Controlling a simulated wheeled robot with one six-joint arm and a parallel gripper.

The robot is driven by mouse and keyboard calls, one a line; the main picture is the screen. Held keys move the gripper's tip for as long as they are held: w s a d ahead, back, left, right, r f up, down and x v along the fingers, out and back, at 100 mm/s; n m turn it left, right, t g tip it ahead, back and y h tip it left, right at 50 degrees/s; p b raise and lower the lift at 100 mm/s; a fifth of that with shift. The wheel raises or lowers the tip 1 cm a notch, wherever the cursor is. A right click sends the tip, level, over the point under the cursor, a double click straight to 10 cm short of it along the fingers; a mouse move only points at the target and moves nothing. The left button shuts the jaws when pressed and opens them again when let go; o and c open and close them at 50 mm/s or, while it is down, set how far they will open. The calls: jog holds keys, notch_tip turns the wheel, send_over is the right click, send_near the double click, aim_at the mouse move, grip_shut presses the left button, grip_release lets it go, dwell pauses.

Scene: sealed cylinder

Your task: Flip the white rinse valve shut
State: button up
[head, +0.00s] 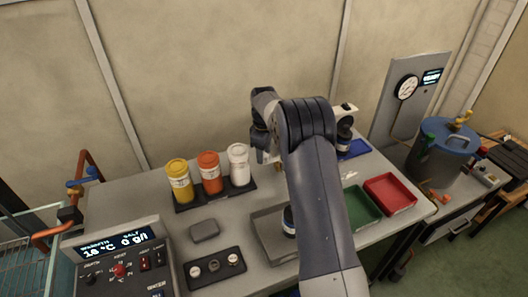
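I cannot pick out a white rinse valve for certain. A blue-handled valve (75,185) sits on orange pipework at the left. A blue lidded cylinder (440,150) stands on the right bench, with a yellow fitting on its lid and small orange, red and pale fittings around it. My arm reaches up through the middle of the picture and hides part of the table. My gripper (264,154) points down at the back of the table, just right of the white jar. Its fingers are small and partly hidden, so their opening is unclear. I see nothing held in it.
Yellow (178,181), orange (210,173) and white (239,165) jars stand in a dark rack. A control panel (120,262) is front left. Green (361,207) and red (389,193) trays lie right of my arm. A gauge board (407,105) stands behind the blue cylinder.

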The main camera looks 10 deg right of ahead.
jog(key=shift+r, duration=0.1)
notch_tip(320, 180, up, 11)
jog(key=b, duration=0.1)
jog(key=shift+f, duration=0.2)
dwell(0.4)
notch_tip(320, 180, down, 11)
jog(key=shift+s+p, duration=0.1)
jog(key=shift+p, duration=0.5)
jog(key=shift+s+n, duration=0.1)
jog(key=shift+n, duration=0.2)
